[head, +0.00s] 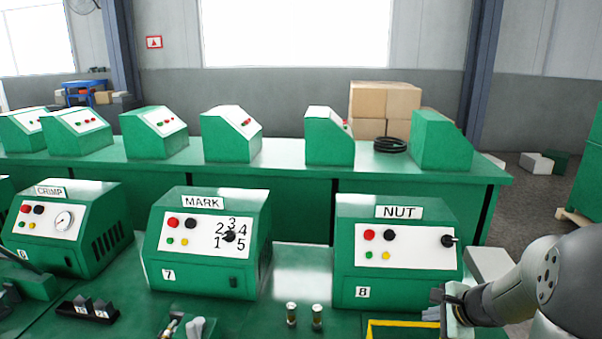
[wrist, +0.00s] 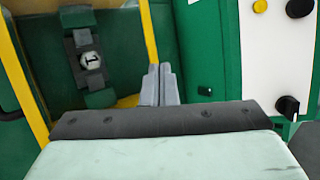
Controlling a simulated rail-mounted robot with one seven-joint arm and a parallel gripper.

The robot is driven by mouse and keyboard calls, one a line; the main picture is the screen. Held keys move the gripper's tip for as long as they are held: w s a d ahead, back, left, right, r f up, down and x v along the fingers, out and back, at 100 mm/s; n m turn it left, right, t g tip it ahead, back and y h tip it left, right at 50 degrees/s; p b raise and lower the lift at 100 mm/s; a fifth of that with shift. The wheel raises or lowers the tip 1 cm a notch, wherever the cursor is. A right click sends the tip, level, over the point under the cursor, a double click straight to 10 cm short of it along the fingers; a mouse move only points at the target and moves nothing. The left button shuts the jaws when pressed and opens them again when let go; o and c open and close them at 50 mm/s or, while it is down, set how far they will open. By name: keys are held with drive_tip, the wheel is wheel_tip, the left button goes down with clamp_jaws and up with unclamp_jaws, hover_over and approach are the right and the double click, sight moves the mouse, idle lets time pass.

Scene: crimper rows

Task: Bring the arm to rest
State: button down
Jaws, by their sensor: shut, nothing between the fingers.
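My gripper (head: 432,313) is at the lower right in the head view, in front of the NUT box (head: 404,245) and near the yellow-edged frame (head: 400,322). In the wrist view its two grey fingers (wrist: 159,85) are pressed together with nothing between them. My arm reaches in from the right edge of the head view. The NUT box's white panel with its black knob (wrist: 287,106) is at the right of the wrist view.
The MARK box (head: 207,243) and CRIMP box (head: 67,229) stand to the left. A back bench (head: 290,155) carries several green boxes and cartons (head: 384,103). Open floor shows at right.

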drive_tip(key=s+a+r+n+g+y, duration=0.1)
drive_tip(key=s+a+n+g, duration=0.1)
drive_tip(key=s+a+n, duration=0.3)
drive_tip(key=s+a+r+n+g, duration=0.1)
drive_tip(key=a+n, duration=0.1)
drive_tip(key=a, duration=0.6)
drive_tip(key=s+a+n+g+h, duration=0.2)
drive_tip(key=s+n, duration=0.4)
drive_tip(key=s, duration=0.2)
drive_tip(key=s+a+n+g+h, duration=0.1)
drive_tip(key=s+a+n+h, duration=0.1)
drive_tip(key=s+n, duration=0.4)
drive_tip(key=s+a+r, duration=0.1)
drive_tip(key=s, duration=0.2)
drive_tip(key=shift+a+n+g, duration=0.15)
drive_tip(key=shift+n+g, duration=0.25)
idle(1.3)
